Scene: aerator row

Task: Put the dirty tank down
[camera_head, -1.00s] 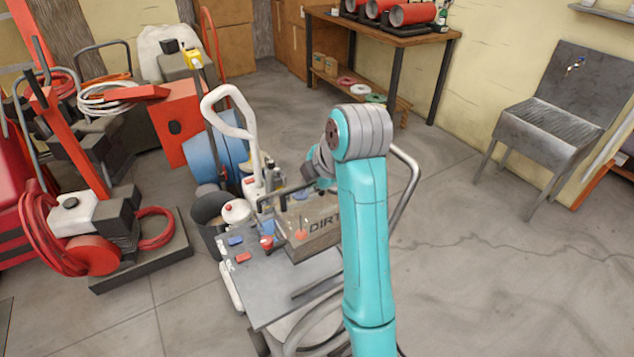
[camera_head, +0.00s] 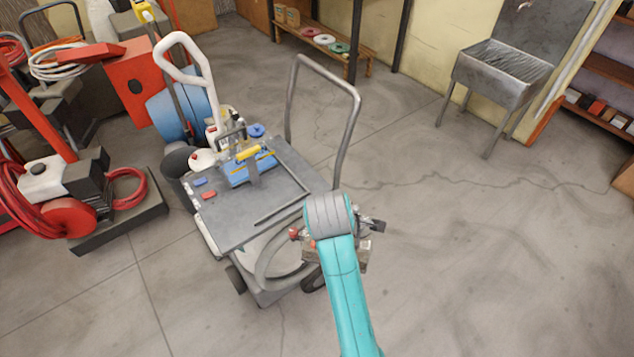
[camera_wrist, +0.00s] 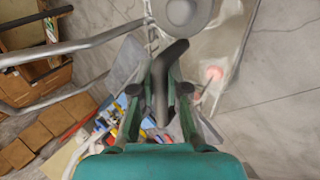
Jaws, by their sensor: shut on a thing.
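The dirty tank (camera_head: 357,259) hangs beside the front right of the cart, mostly hidden behind my arm in the head view. In the wrist view the tank (camera_wrist: 232,45) is a greyish box with a round grey cap and a reddish spot. My gripper (camera_wrist: 167,78) is shut on its dark handle (camera_wrist: 176,50). In the head view my arm's end hides the grip. I cannot tell how high the tank is above the floor.
The grey cart top (camera_head: 235,228) holds a blue tank (camera_head: 238,176) with a yellow handle, and small blue and red pieces. The cart's push handle (camera_head: 345,135) rises at its back right. A metal sink (camera_head: 490,85) stands far right. The floor (camera_head: 480,250) on the right is clear.

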